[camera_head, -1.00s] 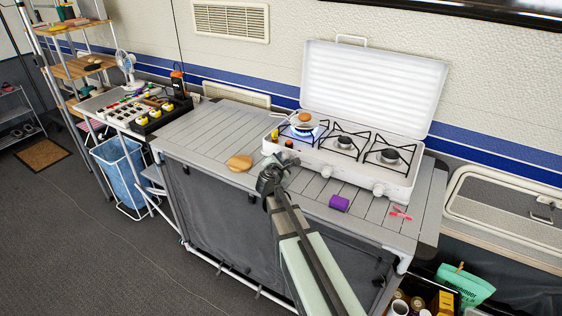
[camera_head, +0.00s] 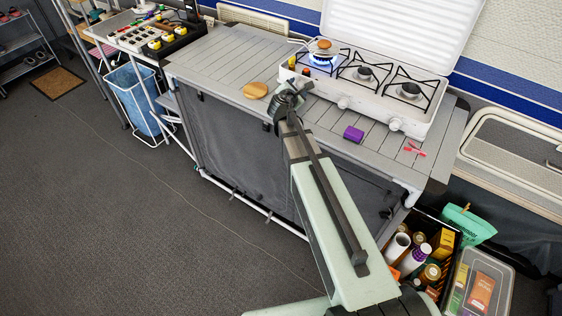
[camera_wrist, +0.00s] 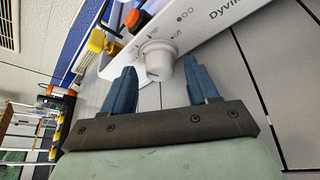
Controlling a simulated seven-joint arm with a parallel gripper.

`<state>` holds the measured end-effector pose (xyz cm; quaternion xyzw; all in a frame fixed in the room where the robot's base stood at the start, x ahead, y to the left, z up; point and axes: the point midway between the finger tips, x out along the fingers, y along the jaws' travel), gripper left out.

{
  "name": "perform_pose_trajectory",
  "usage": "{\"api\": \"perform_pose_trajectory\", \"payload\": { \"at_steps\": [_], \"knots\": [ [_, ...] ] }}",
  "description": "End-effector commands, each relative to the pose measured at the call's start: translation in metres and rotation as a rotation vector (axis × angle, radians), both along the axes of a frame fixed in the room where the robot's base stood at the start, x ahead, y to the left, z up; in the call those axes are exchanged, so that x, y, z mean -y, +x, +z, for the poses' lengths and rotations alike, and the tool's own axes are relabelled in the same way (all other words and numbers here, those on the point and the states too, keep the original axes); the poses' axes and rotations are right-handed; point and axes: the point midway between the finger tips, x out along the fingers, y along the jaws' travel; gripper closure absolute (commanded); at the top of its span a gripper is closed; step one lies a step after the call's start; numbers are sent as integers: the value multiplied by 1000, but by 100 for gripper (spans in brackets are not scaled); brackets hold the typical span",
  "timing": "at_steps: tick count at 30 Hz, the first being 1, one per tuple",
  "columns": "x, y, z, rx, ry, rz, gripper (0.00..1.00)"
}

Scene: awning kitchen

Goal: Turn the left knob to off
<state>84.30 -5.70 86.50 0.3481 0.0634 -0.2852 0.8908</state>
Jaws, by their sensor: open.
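The white stove (camera_head: 372,108) stands on the grey slatted counter with its lid raised. A blue flame (camera_head: 323,62) burns at its left burner, under a small pan with a wooden-looking top. In the wrist view, the white left knob (camera_wrist: 156,60) is on the stove's front panel, beside printed marks. My gripper (camera_wrist: 162,84) is open, its two blue fingers on either side of the knob with visible gaps. In the head view, my gripper (camera_head: 292,92) is at the stove's front left and hides this knob. The middle knob (camera_head: 344,102) and right knob (camera_head: 396,124) show.
A round wooden board (camera_head: 255,90) lies on the counter left of my gripper. A purple block (camera_head: 353,134) and a pink item (camera_head: 414,149) lie in front of the stove. A small orange item (camera_wrist: 137,20) is near the knob.

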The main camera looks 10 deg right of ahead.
Motion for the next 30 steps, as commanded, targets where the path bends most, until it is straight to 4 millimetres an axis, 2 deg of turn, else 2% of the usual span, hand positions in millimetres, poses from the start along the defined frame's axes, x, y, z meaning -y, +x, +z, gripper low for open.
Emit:
{"api": "perform_pose_trajectory", "payload": {
  "at_steps": [1, 3, 24, 30],
  "knots": [
    [-5, -13, 4, 1, 1, 2, 41],
    [-10, -23, 7, 1, 1, 2, 41],
    [-62, -116, 42, 3, 2, 1, 41],
    [-93, -104, 28, 15, 72, 7, 41]
  ]
}}
